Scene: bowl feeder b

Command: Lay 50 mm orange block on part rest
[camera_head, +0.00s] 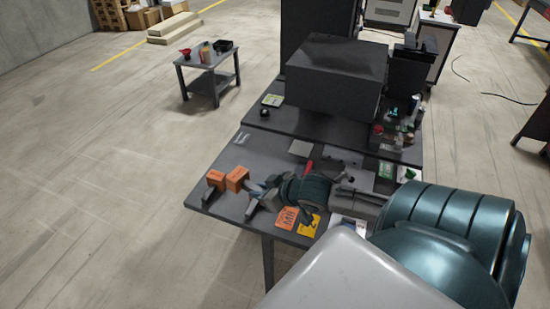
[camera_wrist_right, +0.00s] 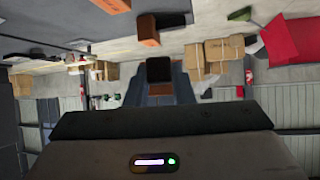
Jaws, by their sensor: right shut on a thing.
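My right gripper (camera_head: 256,196) reaches left over the near-left part of the dark table. It is shut on an orange block (camera_head: 237,178). In the right wrist view the held block (camera_wrist_right: 160,89) sits between the fingers (camera_wrist_right: 161,100), with a dark shaded face and a brown-orange face. A second orange block (camera_head: 215,179) is just left of it, beside a dark grey piece (camera_head: 208,193) near the table's left edge. It also shows ahead of the fingers in the wrist view (camera_wrist_right: 148,38). I cannot tell which piece is the part rest. My left gripper is out of view.
Orange and yellow cards (camera_head: 286,219) lie on the dark table (camera_head: 232,205) near the gripper. A large dark box (camera_head: 335,72) and small items stand at the back. A side table (camera_head: 205,80) stands apart on clear floor.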

